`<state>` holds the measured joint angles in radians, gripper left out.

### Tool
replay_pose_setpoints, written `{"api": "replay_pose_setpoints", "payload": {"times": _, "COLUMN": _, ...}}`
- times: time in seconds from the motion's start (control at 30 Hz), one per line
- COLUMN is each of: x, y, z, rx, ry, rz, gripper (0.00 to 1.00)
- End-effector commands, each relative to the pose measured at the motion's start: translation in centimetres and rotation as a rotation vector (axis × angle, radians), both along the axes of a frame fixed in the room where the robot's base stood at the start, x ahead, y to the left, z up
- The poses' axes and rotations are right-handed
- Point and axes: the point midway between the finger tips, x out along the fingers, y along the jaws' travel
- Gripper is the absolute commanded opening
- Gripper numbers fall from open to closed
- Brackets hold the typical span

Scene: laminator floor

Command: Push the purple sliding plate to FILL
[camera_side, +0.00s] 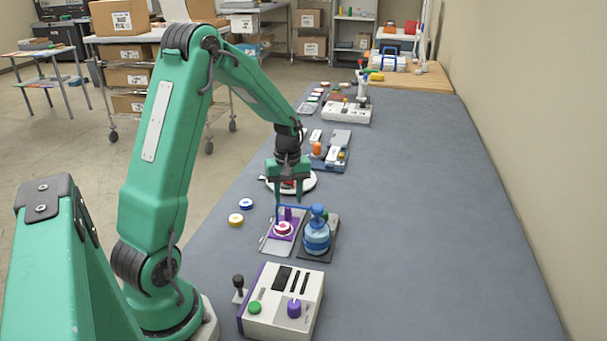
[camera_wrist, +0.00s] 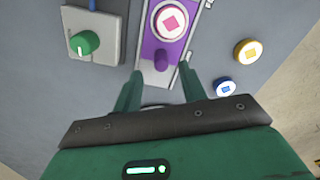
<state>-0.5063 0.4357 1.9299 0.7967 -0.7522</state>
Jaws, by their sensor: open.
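The purple sliding plate (camera_side: 273,236) lies in a light grey track (camera_side: 270,248), which runs from near to far in the side view. A white-and-red round piece (camera_side: 283,229) sits on it, with an upright purple peg (camera_side: 288,214) behind. The plate (camera_wrist: 151,50), the round piece (camera_wrist: 170,22) and the peg (camera_wrist: 161,60) also show in the wrist view. My gripper (camera_side: 288,196) is open and points down at the far end of the track. In the wrist view its fingertips (camera_wrist: 160,74) are spread to either side of the track, just behind the peg. I cannot read a FILL mark.
A green knob on a grey box (camera_wrist: 84,42) is nearby. Blue (camera_side: 246,204) and gold (camera_side: 236,219) discs lie left. A white control box (camera_side: 285,304) stands in front.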

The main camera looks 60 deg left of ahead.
Motion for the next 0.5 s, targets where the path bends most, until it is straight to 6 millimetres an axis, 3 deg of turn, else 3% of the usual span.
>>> {"api": "replay_pose_setpoints", "payload": {"times": 0.3, "x": -0.2, "y": 0.0, "z": -3.8, "rx": -0.001, "ry": 0.003, "rz": 0.0, "gripper": 0.41}}
{"api": "replay_pose_setpoints", "payload": {"times": 0.5, "x": -0.2, "y": 0.0, "z": -4.9, "rx": -0.001, "ry": 0.001, "rz": 0.0, "gripper": 0.41}}
